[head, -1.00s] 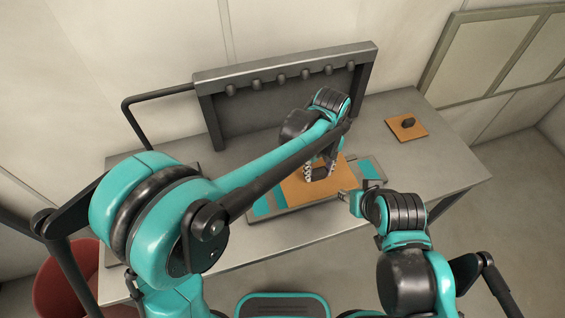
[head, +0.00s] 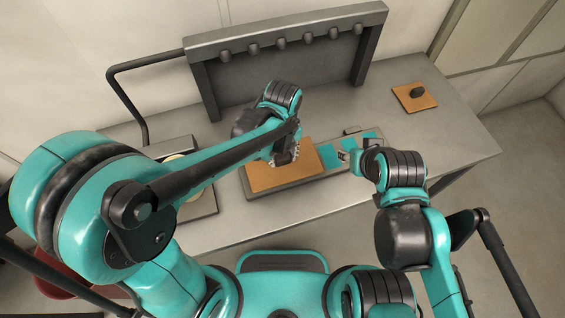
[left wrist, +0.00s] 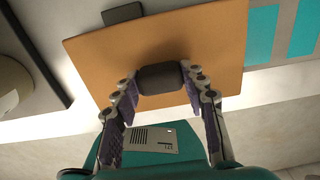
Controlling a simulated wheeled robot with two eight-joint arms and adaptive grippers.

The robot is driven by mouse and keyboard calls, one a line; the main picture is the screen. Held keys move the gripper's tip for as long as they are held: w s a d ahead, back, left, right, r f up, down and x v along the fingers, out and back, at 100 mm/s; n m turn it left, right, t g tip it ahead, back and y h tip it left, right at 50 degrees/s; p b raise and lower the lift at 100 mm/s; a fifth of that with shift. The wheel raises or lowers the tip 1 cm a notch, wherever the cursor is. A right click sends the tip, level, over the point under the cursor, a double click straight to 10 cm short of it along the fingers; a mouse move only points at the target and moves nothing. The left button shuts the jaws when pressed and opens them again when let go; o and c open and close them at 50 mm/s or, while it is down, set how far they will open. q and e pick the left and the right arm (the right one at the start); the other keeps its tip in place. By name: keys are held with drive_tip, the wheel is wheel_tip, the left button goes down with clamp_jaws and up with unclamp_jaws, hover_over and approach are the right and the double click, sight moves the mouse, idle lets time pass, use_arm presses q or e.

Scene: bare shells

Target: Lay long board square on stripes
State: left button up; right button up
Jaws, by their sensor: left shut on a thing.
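The long board (head: 268,178) is a flat orange board over the left part of a grey base (head: 315,178). Teal stripes (head: 345,148) show on the base to the board's right; they also show in the left wrist view (left wrist: 262,35). My left gripper (head: 284,156) is shut on the board's dark knob (left wrist: 168,78), with one finger on each side. I cannot tell whether the board rests on the base or hangs just above it. Any stripes under it are hidden. My right gripper (head: 350,156) is near the stripes; its jaw opening is unclear.
A smaller orange board (head: 408,102) with a dark knob lies at the table's back right. A grey rack (head: 285,60) with several dark pegs stands behind. A cream round thing (left wrist: 12,85) is left of the board.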

sight(283, 163)
use_arm(q)
wheel_tip(283, 163, down, 4)
drive_tip(key=shift+f+b, duration=0.1)
drive_tip(key=shift+b, duration=0.65)
drive_tip(key=shift+f, duration=0.1)
drive_tip(key=o, duration=1.2)
